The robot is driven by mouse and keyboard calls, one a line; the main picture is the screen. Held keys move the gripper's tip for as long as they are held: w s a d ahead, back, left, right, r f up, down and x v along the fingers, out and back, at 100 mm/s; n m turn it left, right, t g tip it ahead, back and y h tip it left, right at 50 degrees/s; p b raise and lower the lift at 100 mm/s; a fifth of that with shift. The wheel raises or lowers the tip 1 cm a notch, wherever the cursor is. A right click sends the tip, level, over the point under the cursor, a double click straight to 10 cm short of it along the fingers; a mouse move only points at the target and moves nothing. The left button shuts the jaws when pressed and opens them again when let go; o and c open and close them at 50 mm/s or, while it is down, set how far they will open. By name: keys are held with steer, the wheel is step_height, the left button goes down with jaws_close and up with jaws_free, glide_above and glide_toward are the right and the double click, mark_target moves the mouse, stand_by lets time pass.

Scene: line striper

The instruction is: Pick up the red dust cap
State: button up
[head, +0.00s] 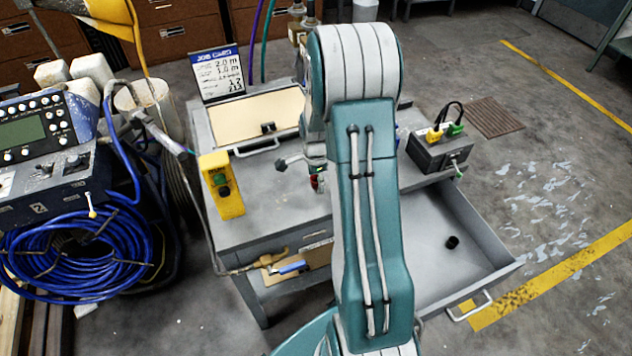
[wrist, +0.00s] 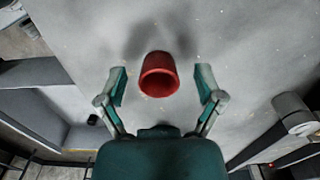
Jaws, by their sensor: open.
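The red dust cap (wrist: 159,76) is a small round cup. In the wrist view it is on the grey bench top, in the gap between my fingers. My gripper (wrist: 161,82) is open, with one teal finger on each side of the cap. Bare space shows between each finger and the cap, so neither appears to touch it. In the head view my arm covers most of the gripper, and only a small red patch (head: 315,183) shows beside the arm.
The grey bench (head: 270,215) carries a yellow button box (head: 221,186), a job card (head: 217,74) and a grey box with plugs (head: 440,152). An open drawer (head: 425,215) at right holds a small black piece (head: 452,242). Blue hose (head: 75,245) lies at left.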

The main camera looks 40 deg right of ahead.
steer(key=c, duration=0.9)
steer(key=shift+o, duration=0.2)
steer(key=shift+r, duration=0.1)
